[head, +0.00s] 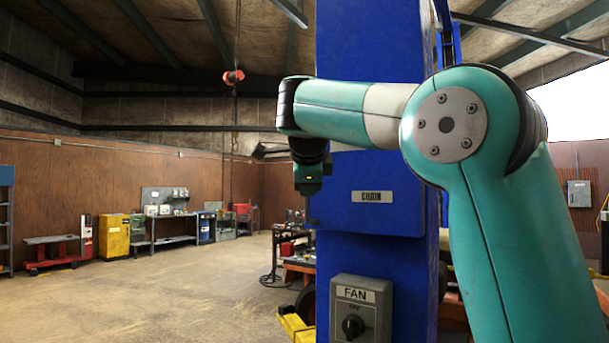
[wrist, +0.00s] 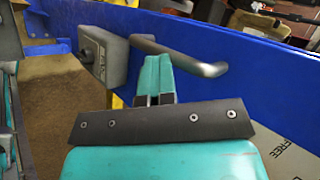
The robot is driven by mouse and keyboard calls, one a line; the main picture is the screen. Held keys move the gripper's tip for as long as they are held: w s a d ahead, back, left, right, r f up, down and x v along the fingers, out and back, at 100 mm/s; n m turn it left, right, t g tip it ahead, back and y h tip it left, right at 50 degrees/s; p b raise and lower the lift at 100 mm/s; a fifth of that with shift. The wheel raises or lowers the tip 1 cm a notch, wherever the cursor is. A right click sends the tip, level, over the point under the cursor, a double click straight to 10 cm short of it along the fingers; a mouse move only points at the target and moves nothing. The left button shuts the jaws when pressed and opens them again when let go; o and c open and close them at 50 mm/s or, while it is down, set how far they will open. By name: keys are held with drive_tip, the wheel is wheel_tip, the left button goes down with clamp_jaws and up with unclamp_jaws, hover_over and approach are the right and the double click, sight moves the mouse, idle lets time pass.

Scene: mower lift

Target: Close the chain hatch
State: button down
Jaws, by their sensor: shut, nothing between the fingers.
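The chain hatch (head: 385,216) is a blue panel with a CHAIN label (head: 372,196), on the blue lift column (head: 365,60) in the head view. My gripper (head: 311,216) points down at the column's left edge, beside the hatch. In the wrist view my gripper (wrist: 156,62) is shut with nothing between its teal fingers. A dark bent bar handle (wrist: 180,54) lies just beyond the fingertips, running along a blue surface. I cannot tell whether the fingers touch it.
A grey FAN switch box (head: 361,308) sits on the column below the hatch; it also shows in the wrist view (wrist: 102,56). The floor (head: 190,290) to the left is open. A yellow cabinet (head: 115,236) stands by the far wall.

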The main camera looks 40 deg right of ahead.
drive_tip(key=s+a+f+p+v, duration=0.1)
drive_tip(key=f+p+v, duration=0.1)
drive_tip(key=v, duration=1.1)
drive_tip(key=shift+s, duration=0.25)
drive_tip(key=shift+d+f, duration=0.1)
drive_tip(key=a+f+n+g+y+b, duration=0.1)
drive_tip(key=a+f+n+y+b, duration=0.3)
drive_tip(key=f+n, duration=0.7)
drive_tip(key=a+f+n+y+b, duration=0.1)
drive_tip(key=a+f+n+b, duration=0.1)
drive_tip(key=a+f+n, duration=0.85)
drive_tip(key=s+a+f+n+g+y+b, duration=0.2)
drive_tip(key=s+f+n, duration=0.3)
drive_tip(key=s+f, duration=0.5)
drive_tip(key=s+a+f+n+g+y+b, duration=0.2)
drive_tip(key=s+f+n, duration=0.4)
drive_tip(key=s+f, duration=0.5)
drive_tip(key=a+g+y, duration=0.1)
drive_tip(key=a+g, duration=0.1)
drive_tip(key=shift+s+a+f, duration=0.25)
drive_tip(key=shift+a, duration=0.15)
